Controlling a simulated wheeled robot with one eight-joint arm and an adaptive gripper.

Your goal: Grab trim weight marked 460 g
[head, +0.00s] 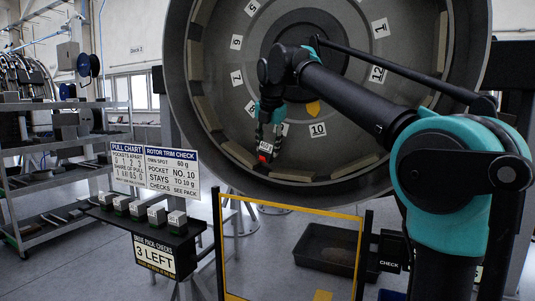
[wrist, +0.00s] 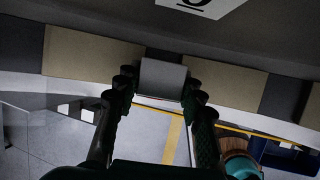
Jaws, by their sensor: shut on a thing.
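My gripper (head: 270,130) is shut on a small grey trim weight (head: 264,147) with a white label and a red part at its lower end. The label is too small to read surely; it may read 460. The gripper holds it in front of the lower inner rim of the big fan casing (head: 215,100). In the wrist view the grey block (wrist: 162,78) sits between the two dark fingertips, in front of the tan and grey rim pockets. Several other grey trim weights (head: 157,215) with white labels stand on a dark shelf at lower left.
A rotor trim check sign (head: 156,172) stands above the weight shelf (head: 133,223), with a "3 left" sign (head: 154,254) below. A yellow-edged frame (head: 290,210) stands below the casing, with a black bin (head: 330,248) behind it. Grey racks (head: 60,150) line the left.

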